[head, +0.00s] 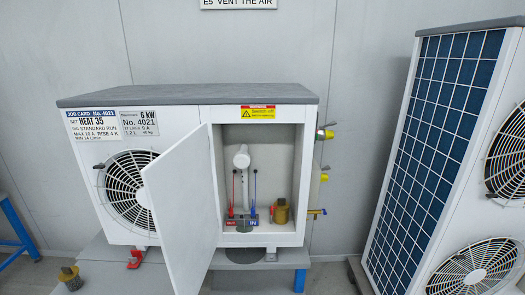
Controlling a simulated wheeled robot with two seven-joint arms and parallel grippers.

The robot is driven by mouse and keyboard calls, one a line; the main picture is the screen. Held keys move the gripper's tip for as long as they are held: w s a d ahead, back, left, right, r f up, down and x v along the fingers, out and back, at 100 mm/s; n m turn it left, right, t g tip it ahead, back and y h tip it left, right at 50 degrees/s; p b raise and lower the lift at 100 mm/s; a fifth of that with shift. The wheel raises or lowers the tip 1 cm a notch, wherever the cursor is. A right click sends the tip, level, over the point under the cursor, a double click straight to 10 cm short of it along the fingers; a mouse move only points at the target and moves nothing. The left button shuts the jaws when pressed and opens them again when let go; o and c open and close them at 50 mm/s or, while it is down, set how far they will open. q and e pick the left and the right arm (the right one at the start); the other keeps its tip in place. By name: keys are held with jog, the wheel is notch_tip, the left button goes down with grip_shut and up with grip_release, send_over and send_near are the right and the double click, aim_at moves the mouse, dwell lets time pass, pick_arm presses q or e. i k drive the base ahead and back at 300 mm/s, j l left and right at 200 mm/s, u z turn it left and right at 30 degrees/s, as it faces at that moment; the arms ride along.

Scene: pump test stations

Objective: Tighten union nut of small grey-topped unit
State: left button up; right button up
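The small grey-topped unit (188,95) is a white box on a stand in the middle of the head view. Its white front door (180,205) hangs open towards me and left. In the open compartment stands a pale pipe with a round white head (241,157). A brass, nut-like cylinder (281,212) sits at the compartment's lower right. Brass and yellow fittings (324,134) stick out of the unit's right side. I cannot tell which piece is the union nut or whether it is tight. Neither of my grippers is in view.
Red and blue labels (238,221) and thin rods stand low in the compartment. A larger unit (435,140) with a blue grid panel stands at right. A brass-topped piece (70,274) is at lower left. A blue frame (15,225) is at the left edge.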

aim_at(245, 155)
jog(key=i+j+z, duration=0.3)
jog(key=j, duration=0.4)
jog(key=j+z, duration=0.3)
jog(key=j, duration=0.45)
jog(key=i+j+z, duration=0.1)
jog(key=j+z, duration=0.15)
jog(key=j, duration=0.55)
jog(key=l, duration=0.15)
jog(key=i, duration=0.05)
